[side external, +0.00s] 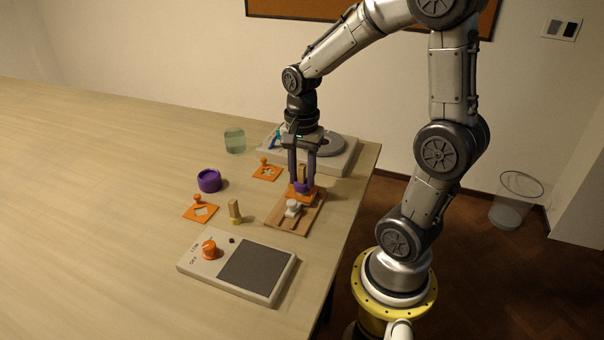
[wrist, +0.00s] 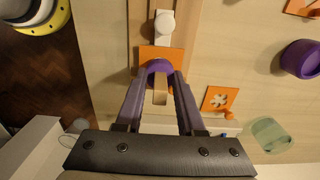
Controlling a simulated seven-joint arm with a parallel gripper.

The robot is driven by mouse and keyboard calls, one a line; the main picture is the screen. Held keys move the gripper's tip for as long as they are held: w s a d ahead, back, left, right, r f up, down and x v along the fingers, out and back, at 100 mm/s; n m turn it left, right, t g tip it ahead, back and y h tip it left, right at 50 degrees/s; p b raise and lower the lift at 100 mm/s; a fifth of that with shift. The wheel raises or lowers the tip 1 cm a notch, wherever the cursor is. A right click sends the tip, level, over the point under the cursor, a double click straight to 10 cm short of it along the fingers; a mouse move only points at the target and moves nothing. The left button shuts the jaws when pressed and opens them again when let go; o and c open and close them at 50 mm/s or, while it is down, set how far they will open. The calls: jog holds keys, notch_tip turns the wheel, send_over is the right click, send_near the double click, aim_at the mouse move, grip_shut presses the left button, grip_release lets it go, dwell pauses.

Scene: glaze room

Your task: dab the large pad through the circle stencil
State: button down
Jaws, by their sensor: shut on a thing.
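My gripper (side external: 302,178) points down over the wooden board (side external: 276,222), its purple fingers shut on the large pad. The pad has a pale wooden handle (side external: 302,174) and a purple lower end; the handle also shows between the fingers in the wrist view (wrist: 160,95). Directly below is an orange stencil (side external: 306,196) lying on the board; it also shows in the wrist view (wrist: 147,54). The pad and fingers hide its opening, so I cannot see its shape or whether the pad touches the surface.
A white knobbed piece (side external: 293,208) sits on the board. Left are a small yellow-tipped pad (side external: 234,211), two orange stencils (side external: 187,213) (side external: 258,175) with other cut-outs, a purple pot (side external: 209,181) and a glass (side external: 234,141). A panelled device (side external: 220,284) stands in front, a turntable-like device (side external: 345,160) behind.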

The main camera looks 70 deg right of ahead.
aim_at(302, 166)
jog(key=shift+f, duration=0.6)
dwell(1.2)
jog(key=shift+r, duration=2.55)
